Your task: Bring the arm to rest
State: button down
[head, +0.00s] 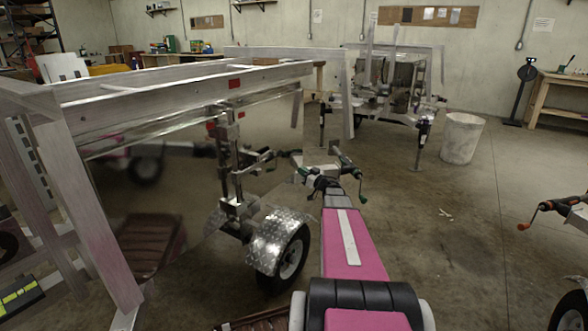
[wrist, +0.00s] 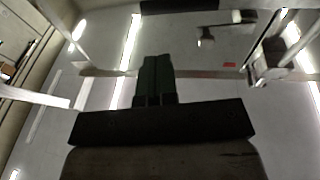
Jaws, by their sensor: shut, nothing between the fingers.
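My gripper (wrist: 156,62) shows in the wrist view, where its two dark fingers lie together with no gap and nothing between them. The fingers point toward the top of the picture, over a grey surface with bright light strips that looks like the ceiling. In the head view my pink arm (head: 352,243) reaches forward from the bottom middle. I cannot clearly make out the gripper there.
An aluminium trailer frame (head: 190,78) with a wheel (head: 290,252) stands close on the left of my arm. Another trailer (head: 395,85) stands farther back. A white bin (head: 461,138) and a wooden bench (head: 545,97) are at the right. Floor right of my arm is mostly clear.

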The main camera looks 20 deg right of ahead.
jog(key=shift+s+d, duration=0.1)
jog(key=shift+s, duration=0.05)
jog(key=s+a+f+m+g+h, duration=0.85)
jog(key=s+a+f+h, duration=0.2)
jog(key=s+h, duration=0.2)
jog(key=s+a+f+n+g+y, duration=0.1)
jog(key=s+a+g, duration=0.3)
jog(key=s+a, duration=0.3)
jog(key=s+a+f+n+g+y, duration=0.1)
jog(key=s+a+g, duration=0.4)
jog(key=s, duration=0.6)
jog(key=shift+s+a+f+n+y, duration=0.3)
jog(key=shift+s+a+n+y, duration=0.05)
jog(key=shift+a, duration=0.75)
